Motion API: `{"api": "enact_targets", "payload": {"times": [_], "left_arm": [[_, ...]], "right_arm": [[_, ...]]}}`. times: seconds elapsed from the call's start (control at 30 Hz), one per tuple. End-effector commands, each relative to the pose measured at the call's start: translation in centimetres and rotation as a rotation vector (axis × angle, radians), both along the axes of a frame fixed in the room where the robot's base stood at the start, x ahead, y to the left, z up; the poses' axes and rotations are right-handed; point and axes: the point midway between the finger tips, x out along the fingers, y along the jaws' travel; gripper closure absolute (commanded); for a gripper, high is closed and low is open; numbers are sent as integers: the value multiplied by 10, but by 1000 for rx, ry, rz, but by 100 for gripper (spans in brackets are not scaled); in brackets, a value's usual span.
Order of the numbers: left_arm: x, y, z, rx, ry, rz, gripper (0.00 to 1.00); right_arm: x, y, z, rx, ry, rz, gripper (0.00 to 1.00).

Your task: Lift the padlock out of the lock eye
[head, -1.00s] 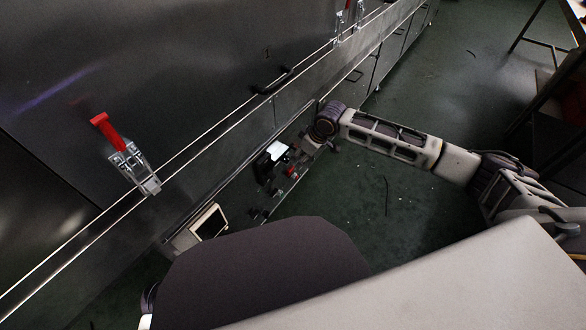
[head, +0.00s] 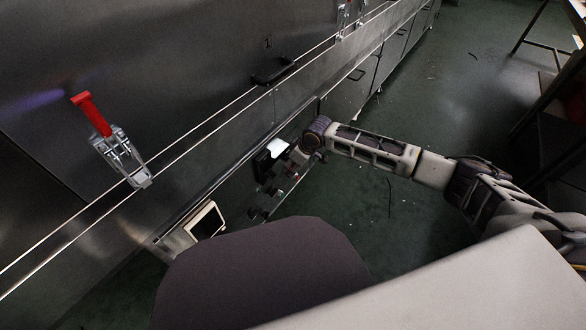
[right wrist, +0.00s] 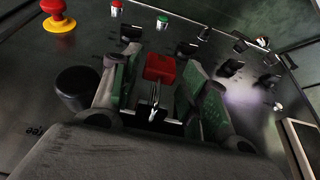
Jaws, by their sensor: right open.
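The padlock shows in the right wrist view as a red body (right wrist: 160,68) with a bright metal part (right wrist: 154,98) below it in the picture. My right gripper (right wrist: 159,76) is open, with one green-padded finger on each side of the padlock. I cannot tell whether either finger touches it. The lock eye is not clear to see. In the head view my right gripper (head: 294,165) is small and dark against the control panel, at the end of the arm from the right. My left gripper is in no view.
The right wrist view shows a red knob on a yellow base (right wrist: 60,22), a black round knob (right wrist: 77,88), a green button (right wrist: 162,22) and several black switches near the gripper. The head view shows a screen (head: 206,221) and a red-handled clamp (head: 112,143).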

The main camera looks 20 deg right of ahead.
Motion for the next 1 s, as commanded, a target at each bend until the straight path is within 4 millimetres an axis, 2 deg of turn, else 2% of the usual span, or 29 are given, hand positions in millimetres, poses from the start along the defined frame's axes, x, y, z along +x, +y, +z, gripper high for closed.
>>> {"api": "enact_targets", "payload": {"times": [0.2,0.53,0.83,0.87,0.97,1.0], "left_arm": [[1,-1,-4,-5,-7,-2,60],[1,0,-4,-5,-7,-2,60],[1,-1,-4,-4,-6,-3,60],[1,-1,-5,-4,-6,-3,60],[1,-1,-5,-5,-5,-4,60],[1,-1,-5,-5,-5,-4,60]], "right_arm": [[3,2,-9,-1,-1,1,55],[3,3,-10,0,0,1,55],[3,3,-10,0,0,1,91],[3,2,-10,0,0,0,70],[3,2,-10,0,0,0,83],[3,2,-10,0,0,1,84]]}}
